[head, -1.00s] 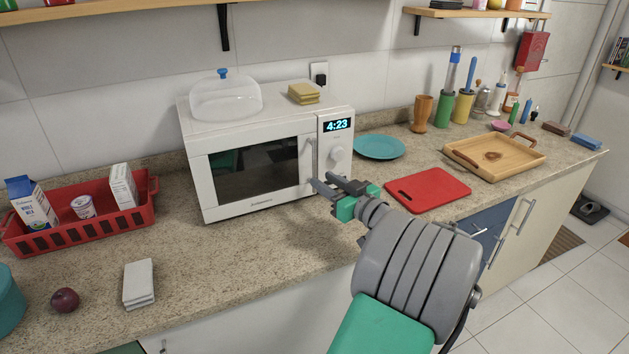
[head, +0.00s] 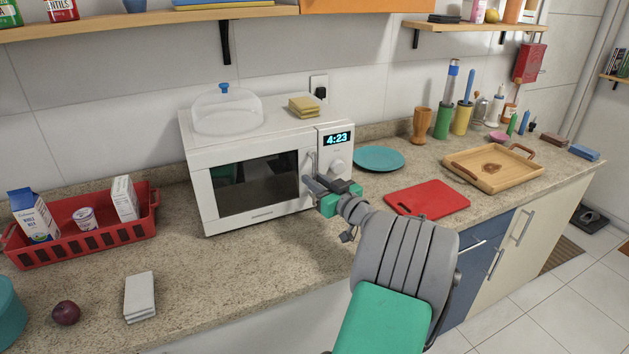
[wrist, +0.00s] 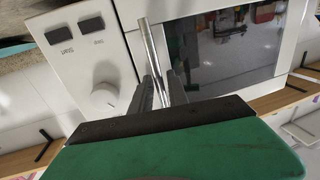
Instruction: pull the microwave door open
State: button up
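The white microwave (head: 205,150) stands on the counter against the wall, its dark-windowed door (head: 257,187) shut. Its upright handle (head: 309,160) is at the door's right edge, beside the control panel with the clock and knob. My gripper (head: 316,183) is in front of the handle's lower part and hides it in the head view. In the wrist view the metal handle (wrist: 149,48) runs down between the two fingers of my gripper (wrist: 161,80). The fingers are apart, one on each side of the bar; firm contact does not show.
A glass dome (head: 227,112) and yellow sponges (head: 303,106) sit on the microwave. A red cutting board (head: 427,198), a teal plate (head: 379,158) and a wooden tray (head: 493,165) lie to the right. A red basket (head: 95,237) stands left. The counter before the door is clear.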

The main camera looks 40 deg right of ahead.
grip_shut()
dwell(1.1)
